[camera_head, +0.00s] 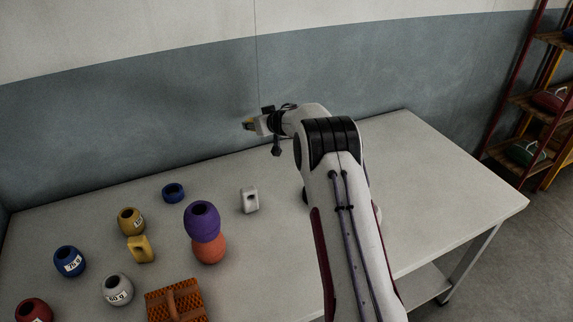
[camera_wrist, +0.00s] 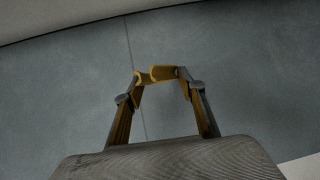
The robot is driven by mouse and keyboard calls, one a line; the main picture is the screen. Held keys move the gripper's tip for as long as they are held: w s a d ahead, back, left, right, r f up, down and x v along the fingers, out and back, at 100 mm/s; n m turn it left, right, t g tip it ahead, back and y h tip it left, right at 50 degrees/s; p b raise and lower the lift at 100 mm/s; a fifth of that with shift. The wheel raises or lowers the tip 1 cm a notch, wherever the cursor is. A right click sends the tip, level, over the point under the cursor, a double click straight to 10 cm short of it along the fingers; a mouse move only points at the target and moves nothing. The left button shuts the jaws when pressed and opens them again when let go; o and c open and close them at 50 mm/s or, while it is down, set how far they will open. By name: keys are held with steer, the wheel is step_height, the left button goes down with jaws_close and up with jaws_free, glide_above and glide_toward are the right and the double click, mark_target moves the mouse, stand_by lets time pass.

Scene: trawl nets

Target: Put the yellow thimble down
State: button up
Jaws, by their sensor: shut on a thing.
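My gripper (camera_head: 250,124) is at the end of my raised arm, above the far edge of the table and in front of the wall. It is shut on a small yellow piece, which I take to be the yellow thimble (camera_wrist: 161,74); in the wrist view it shows as a thin curved yellow band between the fingertips. In the head view only a bit of yellow shows at the fingertips, so its full shape is hidden. The thimble is held in the air, apart from the table (camera_head: 440,190).
The right side is clear.

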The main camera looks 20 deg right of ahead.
steer(key=d, duration=0.1)
steer(key=d+m+h, duration=0.1)
steer(key=d, duration=0.1)
steer(key=shift+s+f+m+h, duration=0.1)
steer(key=shift+s+m+h, duration=0.05)
steer(key=shift+m+h, duration=0.15)
steer(key=shift+s+d+f+m+h, duration=0.25)
steer(key=shift+d+m+h, duration=0.15)
steer(key=shift+d, duration=0.25)
steer(key=shift+s+d+f+m+h, duration=0.2)
steer(key=shift+d+m+h, duration=0.15)
steer(key=shift+d, duration=0.3)
steer(key=shift+s+d+f, duration=0.1)
steer(key=shift+d, duration=0.05)
steer(key=shift+s+d+f+m+h, duration=0.35)
steer(key=shift+d, duration=0.15)
steer(key=shift+s+d+f+m+g+h, duration=0.2)
steer(key=shift+s+d+f+m+h, duration=0.3)
steer(key=shift+s+f, duration=0.3)
steer(key=shift+s+d+f+m+g+h, duration=0.2)
steer(key=shift+s+d+f+m+h, duration=0.2)
steer(key=shift+s+d+f+h, duration=0.4)
steer(key=shift+w+a+f+y, duration=0.1)
steer(key=shift+a+y, duration=0.15)
steer(key=shift+y, duration=0.05)
steer(key=shift+f, duration=3.15)
